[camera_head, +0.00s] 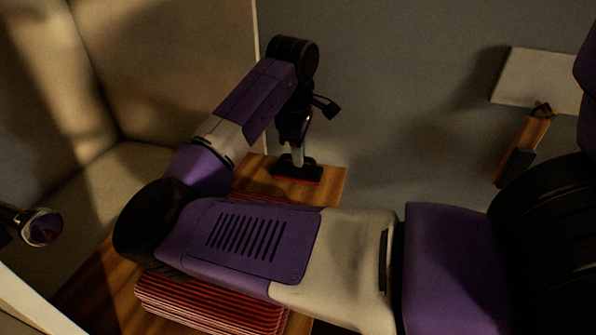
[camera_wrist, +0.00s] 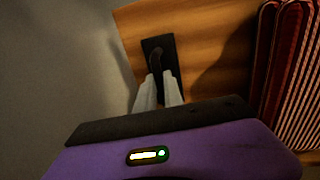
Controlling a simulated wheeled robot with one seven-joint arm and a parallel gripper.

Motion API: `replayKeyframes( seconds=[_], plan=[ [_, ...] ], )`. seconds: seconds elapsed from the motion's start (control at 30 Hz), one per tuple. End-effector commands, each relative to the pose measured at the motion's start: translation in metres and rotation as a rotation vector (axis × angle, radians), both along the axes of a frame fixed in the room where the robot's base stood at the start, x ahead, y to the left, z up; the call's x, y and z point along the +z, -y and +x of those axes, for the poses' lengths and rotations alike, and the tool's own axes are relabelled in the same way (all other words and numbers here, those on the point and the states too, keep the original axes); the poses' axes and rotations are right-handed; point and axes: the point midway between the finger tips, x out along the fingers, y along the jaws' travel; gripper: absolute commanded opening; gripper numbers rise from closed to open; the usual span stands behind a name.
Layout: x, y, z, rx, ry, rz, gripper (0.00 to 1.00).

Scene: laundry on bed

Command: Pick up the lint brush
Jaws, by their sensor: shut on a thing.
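The lint brush (camera_head: 299,172) is a dark, flat piece with a red strip along its lower edge, at the far end of the wooden surface. In the wrist view it is a dark rectangle with a raised dark handle (camera_wrist: 157,57). My gripper (camera_head: 297,157) points down onto it. In the wrist view the two pale fingertips (camera_wrist: 159,84) are closed around the handle's near part. The fingers and arm hide some of the brush. I cannot tell whether its underside touches the wood.
A stack of red striped folded cloth (camera_head: 210,302) lies on the wooden surface (camera_head: 330,184), close to the right of my gripper in the wrist view (camera_wrist: 290,75). A grey wall stands behind. A wooden-handled item (camera_head: 522,148) hangs at right, below a pale panel (camera_head: 538,78). A beige padded seat (camera_head: 60,200) is at left.

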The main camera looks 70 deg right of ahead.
Motion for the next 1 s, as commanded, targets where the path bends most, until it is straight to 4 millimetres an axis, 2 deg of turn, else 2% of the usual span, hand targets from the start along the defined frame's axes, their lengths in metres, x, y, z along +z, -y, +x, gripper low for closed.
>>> replayKeyframes(
  seconds=[0.37,0.57,0.77,1.0],
  plan=[
    [0.001,0.000,0.000,0.000,0.000,-0.001,0.00],
    [0.013,0.000,0.000,0.000,0.001,-0.001,0.00],
    [0.048,0.001,0.000,-0.002,0.003,-0.003,0.00],
    [0.116,0.001,0.000,-0.003,0.003,-0.004,0.00]
  ],
)
